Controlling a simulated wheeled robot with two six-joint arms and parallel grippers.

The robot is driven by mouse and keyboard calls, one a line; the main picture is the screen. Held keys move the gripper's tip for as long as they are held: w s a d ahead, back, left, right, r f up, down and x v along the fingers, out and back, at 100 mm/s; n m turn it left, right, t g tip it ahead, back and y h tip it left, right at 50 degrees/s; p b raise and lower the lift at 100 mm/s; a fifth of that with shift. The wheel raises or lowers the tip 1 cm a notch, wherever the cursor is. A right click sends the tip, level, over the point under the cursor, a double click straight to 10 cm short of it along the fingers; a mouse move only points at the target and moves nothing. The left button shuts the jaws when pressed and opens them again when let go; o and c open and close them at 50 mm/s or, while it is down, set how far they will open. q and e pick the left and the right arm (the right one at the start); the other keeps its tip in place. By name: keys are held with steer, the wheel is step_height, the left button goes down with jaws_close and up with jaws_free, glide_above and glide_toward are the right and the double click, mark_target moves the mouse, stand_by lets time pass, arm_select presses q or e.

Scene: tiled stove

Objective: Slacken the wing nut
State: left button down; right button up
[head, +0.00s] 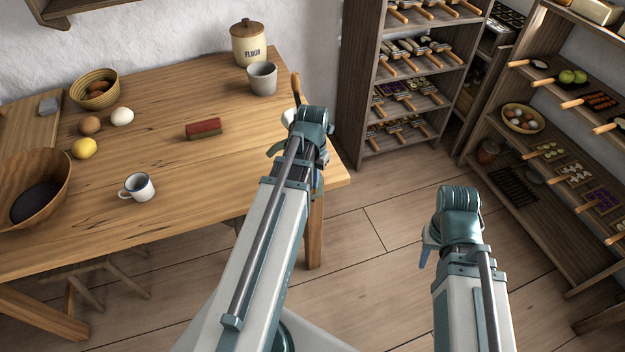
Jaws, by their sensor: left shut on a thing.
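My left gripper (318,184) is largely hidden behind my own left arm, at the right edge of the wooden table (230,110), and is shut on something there. The wing nut is not visible; it is hidden behind my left wrist and arm. A wooden handle (296,84) stands up just behind my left wrist at the same table edge, its lower part covered. My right gripper (425,256) hangs over the floor at the right, clear of the table. Only part of a finger shows, so its opening cannot be told.
Shelves (400,75) with utensils stand behind and right. The floor (370,225) between is clear.

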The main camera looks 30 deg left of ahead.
stand_by(0.4)
arm_select(q)
steer(key=c, duration=1)
jaws_free()
steer(key=shift+r, duration=0.1)
step_height(320, 180, up, 14)
steer(key=p, duration=1.3)
steer(key=shift+f+p, duration=0.2)
steer(key=shift+p, duration=0.2)
